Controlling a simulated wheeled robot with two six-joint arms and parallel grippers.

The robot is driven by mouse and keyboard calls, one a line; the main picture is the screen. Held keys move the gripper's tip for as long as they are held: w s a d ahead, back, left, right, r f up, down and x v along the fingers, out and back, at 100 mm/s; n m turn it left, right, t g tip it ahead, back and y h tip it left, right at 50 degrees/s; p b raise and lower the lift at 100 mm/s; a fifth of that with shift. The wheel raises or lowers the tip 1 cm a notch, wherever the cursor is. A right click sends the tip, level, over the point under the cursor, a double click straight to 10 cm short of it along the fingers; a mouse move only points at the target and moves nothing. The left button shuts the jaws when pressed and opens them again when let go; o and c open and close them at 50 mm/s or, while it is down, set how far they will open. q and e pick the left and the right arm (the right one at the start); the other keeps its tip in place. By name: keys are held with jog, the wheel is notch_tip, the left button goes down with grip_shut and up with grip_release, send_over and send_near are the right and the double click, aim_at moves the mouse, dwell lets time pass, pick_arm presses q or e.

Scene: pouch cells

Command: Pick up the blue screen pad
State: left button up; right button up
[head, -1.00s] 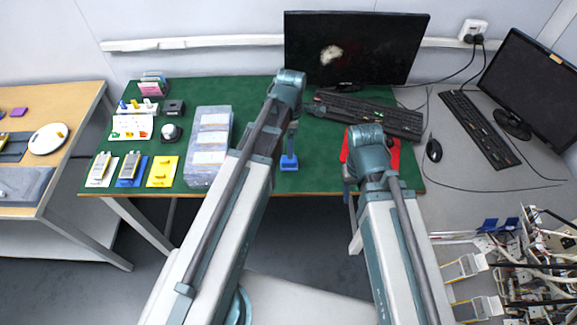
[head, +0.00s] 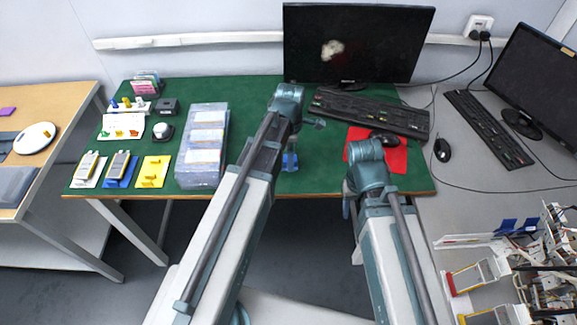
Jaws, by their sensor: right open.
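A blue pad (head: 131,175) lies at the front left of the green table, with a small grey and yellow device (head: 118,165) on it. It lies between a white pad and a yellow pad. A separate small blue object (head: 290,160) stands near the table's front edge, partly behind my left arm. My right gripper (head: 350,208) hangs low by the table's front edge, mostly behind my right arm, open and well to the right of the blue pad.
The green table (head: 240,95) also bears a yellow pad (head: 153,172), a clear plastic box (head: 203,150), a keyboard (head: 370,112), a monitor (head: 358,45) and a red mat (head: 395,158) with a black mouse. A cluttered rack (head: 545,260) stands at the lower right.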

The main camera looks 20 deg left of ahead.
pick_arm(q)
notch_tip(320, 180, down, 3)
jog(key=shift+r+b, duration=0.2)
jog(key=shift+b, duration=0.6)
jog(key=shift+r, duration=0.1)
pick_arm(e)
notch_tip(320, 180, down, 2)
jog(key=shift+f, duration=0.25)
pick_arm(q)
grip_shut()
jog(key=shift+r, duration=0.1)
pick_arm(e)
jog(key=shift+r, duration=0.1)
pick_arm(q)
notch_tip(320, 180, up, 10)
jog(key=p, duration=1)
pick_arm(e)
notch_tip(320, 180, up, 10)
